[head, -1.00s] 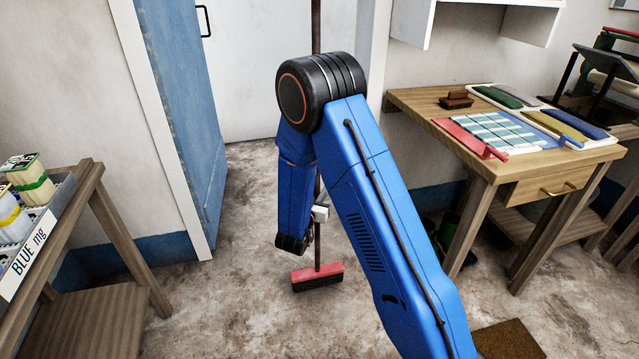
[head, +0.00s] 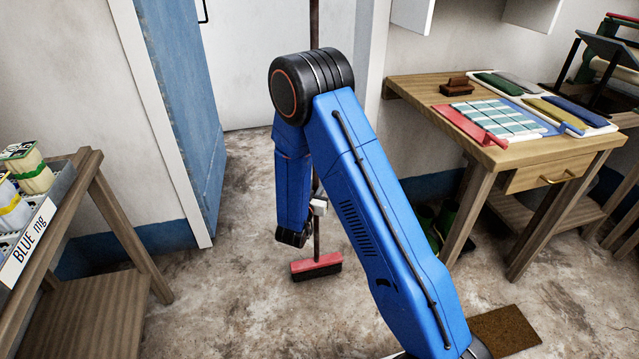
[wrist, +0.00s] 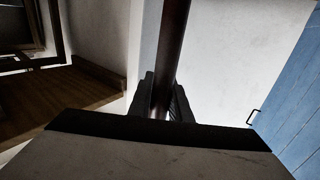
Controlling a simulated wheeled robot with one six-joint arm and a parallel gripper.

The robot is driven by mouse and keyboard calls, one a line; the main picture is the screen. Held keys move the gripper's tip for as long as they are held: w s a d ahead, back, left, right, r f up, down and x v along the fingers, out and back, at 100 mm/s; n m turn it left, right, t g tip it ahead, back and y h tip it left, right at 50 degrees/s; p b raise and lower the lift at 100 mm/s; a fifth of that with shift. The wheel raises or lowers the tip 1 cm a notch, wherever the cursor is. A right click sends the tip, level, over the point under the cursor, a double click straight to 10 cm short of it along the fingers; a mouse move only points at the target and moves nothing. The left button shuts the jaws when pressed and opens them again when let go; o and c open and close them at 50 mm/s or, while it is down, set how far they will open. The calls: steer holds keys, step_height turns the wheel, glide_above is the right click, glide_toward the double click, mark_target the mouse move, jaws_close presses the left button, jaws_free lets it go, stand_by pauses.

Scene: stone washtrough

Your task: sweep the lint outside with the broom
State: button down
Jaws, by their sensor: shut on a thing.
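The broom has a red head (head: 316,266) with dark bristles and a dark upright handle (head: 314,22). Its head is at floor level in the middle of the head view. My gripper (head: 318,206) is shut on the handle, well above the broom head; my arm hides part of the handle. In the wrist view, the dark fingers of my gripper (wrist: 160,103) close around the handle (wrist: 172,45). I cannot make out any lint on the mottled floor.
A blue door (head: 180,110) stands open at left, beside a white panel (head: 265,70). A wooden table (head: 515,155) with trays and cloths stands right. A wooden stand (head: 105,220) with a "BLUE mg" box is at left. A brown mat (head: 505,333) lies at lower right. Floor around the broom is clear.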

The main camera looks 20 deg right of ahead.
steer(key=w, duration=1.8)
stand_by(2.3)
steer(key=shift+w+r, duration=0.1)
steer(key=shift+w, duration=6.75)
